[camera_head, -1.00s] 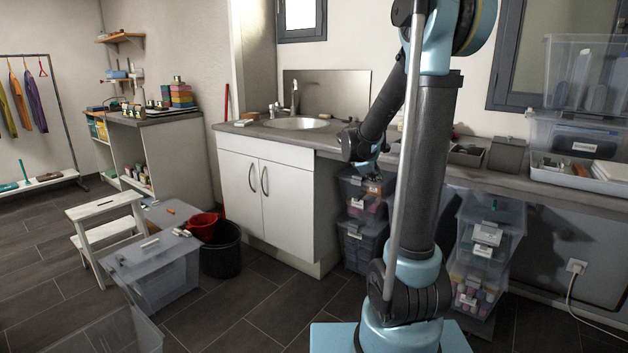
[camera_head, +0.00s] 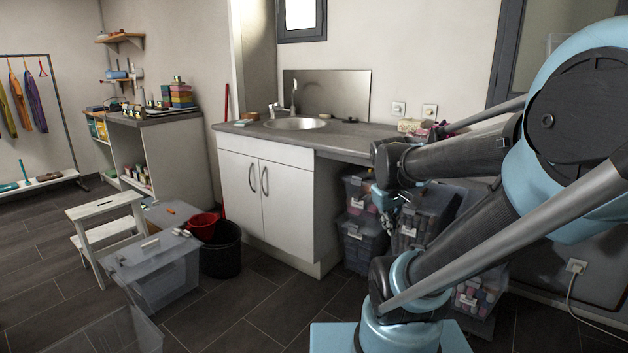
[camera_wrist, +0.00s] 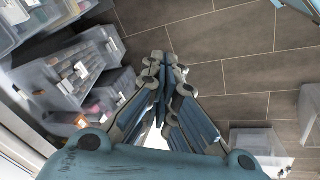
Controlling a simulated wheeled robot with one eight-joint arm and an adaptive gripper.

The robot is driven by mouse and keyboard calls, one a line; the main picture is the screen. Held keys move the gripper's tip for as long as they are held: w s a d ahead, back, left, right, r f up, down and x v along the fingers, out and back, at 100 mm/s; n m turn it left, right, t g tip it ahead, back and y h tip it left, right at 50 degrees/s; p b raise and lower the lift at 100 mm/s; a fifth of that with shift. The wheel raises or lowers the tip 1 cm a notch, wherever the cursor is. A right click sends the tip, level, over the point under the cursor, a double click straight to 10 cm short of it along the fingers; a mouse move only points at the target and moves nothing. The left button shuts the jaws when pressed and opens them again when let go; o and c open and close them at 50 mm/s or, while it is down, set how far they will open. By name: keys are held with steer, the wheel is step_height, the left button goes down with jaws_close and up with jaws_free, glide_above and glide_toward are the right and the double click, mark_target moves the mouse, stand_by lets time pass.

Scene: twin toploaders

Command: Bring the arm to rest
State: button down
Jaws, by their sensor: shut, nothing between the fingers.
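My gripper (camera_head: 390,222) hangs in front of the stacked bins under the counter, to the right of the white sink cabinet. In the wrist view my gripper (camera_wrist: 165,62) points down at the dark tiled floor, with its fingers together and nothing between them. My arm is folded low and to the right in the head view, and its large links hide much of the right side of the counter.
Clear bins (camera_head: 362,243) stand stacked under the counter (camera_head: 345,140) close to my gripper; bins (camera_wrist: 75,75) also show in the wrist view. A lidded clear box (camera_head: 155,270), black bucket (camera_head: 221,250) and white step stool (camera_head: 105,215) stand left. The middle floor is free.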

steer(key=s+a+f+m+y, duration=0.2)
steer(key=s+a+f+m, duration=0.1)
steer(key=s, duration=0.6)
steer(key=shift+s+f+m+g, duration=0.15)
steer(key=shift+f+m+g, duration=0.3)
steer(key=shift+f, duration=0.5)
steer(key=shift+w+f, duration=0.2)
steer(key=shift+w, duration=0.25)
steer(key=shift+d, duration=0.1)
